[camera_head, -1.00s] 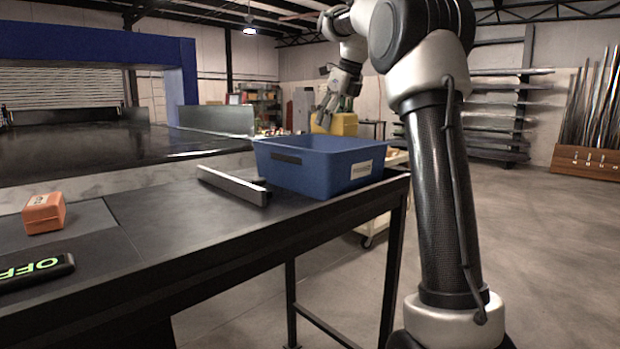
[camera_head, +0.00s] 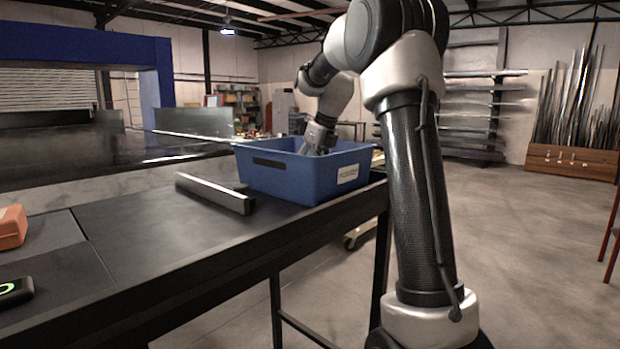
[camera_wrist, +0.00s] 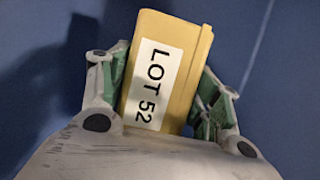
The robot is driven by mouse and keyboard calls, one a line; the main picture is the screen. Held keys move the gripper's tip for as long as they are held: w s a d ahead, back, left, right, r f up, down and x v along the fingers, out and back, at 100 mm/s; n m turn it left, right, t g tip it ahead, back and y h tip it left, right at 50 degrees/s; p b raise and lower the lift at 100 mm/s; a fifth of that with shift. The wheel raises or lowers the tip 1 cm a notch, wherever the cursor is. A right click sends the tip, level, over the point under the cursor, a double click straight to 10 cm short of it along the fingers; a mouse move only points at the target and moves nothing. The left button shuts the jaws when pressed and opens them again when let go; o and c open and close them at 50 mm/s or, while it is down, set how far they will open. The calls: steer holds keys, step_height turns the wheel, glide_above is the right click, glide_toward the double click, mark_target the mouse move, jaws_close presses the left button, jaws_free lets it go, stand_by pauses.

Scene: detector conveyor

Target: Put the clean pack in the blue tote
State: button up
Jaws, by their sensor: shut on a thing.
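My gripper (camera_head: 313,146) reaches down into the blue tote (camera_head: 290,180) from above, and its fingertips are hidden behind the tote's wall in the head view. In the wrist view my gripper (camera_wrist: 160,80) is shut on a yellow pack (camera_wrist: 184,42) with a white label reading "LOT 52", one finger on each side. Blue surface fills the background around the pack. The tote stands upright at the far right end of the dark table. I cannot tell whether the pack touches the tote's floor.
A metal bar (camera_head: 214,193) lies on the table left of the tote. An orange box (camera_head: 11,228) and a dark block with green marks (camera_head: 14,291) sit at the left edge. A conveyor (camera_head: 80,148) with a blue frame stands behind. Open floor lies to the right.

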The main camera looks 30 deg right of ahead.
steer(key=shift+f, duration=1.5)
steer(key=o, duration=1.4)
steer(key=shift+f, duration=0.15)
steer(key=shift+c, duration=0.2)
steer(key=v, duration=1.2)
